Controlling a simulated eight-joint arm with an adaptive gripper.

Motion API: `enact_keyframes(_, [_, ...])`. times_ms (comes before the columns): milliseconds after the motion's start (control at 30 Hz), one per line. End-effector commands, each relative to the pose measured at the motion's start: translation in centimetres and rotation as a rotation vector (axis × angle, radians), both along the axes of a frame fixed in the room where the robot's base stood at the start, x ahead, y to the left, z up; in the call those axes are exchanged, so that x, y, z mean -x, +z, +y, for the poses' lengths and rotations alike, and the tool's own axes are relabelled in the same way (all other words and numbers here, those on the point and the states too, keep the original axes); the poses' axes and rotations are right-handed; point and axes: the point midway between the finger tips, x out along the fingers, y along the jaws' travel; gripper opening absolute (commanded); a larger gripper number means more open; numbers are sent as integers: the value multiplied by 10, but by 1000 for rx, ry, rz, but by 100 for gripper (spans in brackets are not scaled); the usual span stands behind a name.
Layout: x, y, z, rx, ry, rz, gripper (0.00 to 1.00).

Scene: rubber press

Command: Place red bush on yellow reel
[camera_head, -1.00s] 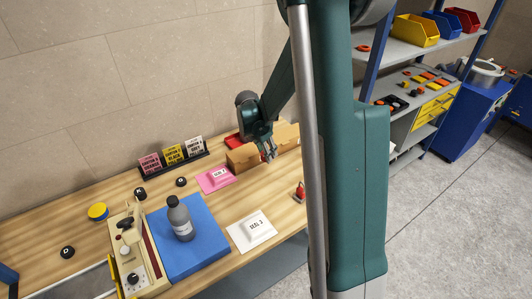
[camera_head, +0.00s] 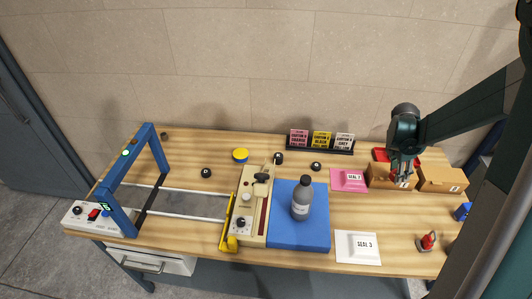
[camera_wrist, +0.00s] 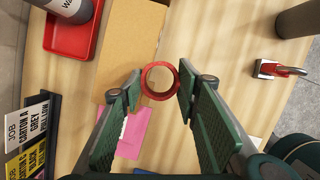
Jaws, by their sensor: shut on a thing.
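My gripper (camera_head: 402,175) is above the cardboard boxes at the right of the bench in the head view. In the wrist view, its fingers (camera_wrist: 158,90) are closed on the red bush (camera_wrist: 160,65), a short red ring with an open centre. The ring is at the fingertips, its hole facing the camera. I cannot make out the bush clearly in the head view.
Between them stand a card holder (camera_head: 320,148), a pink SEAL 2 packet (camera_head: 348,182), a blue mat (camera_head: 315,240) with a grey bottle (camera_head: 301,198), and a cream machine (camera_head: 250,225). Small black pieces lie near the reel. A blue frame (camera_head: 113,195) rises at left.

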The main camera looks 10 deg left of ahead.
Motion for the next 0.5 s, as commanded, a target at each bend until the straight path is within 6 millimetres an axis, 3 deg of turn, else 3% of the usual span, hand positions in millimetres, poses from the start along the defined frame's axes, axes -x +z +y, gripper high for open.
enact_keyframes(500, [-83,9,135,-1,219,1,23])
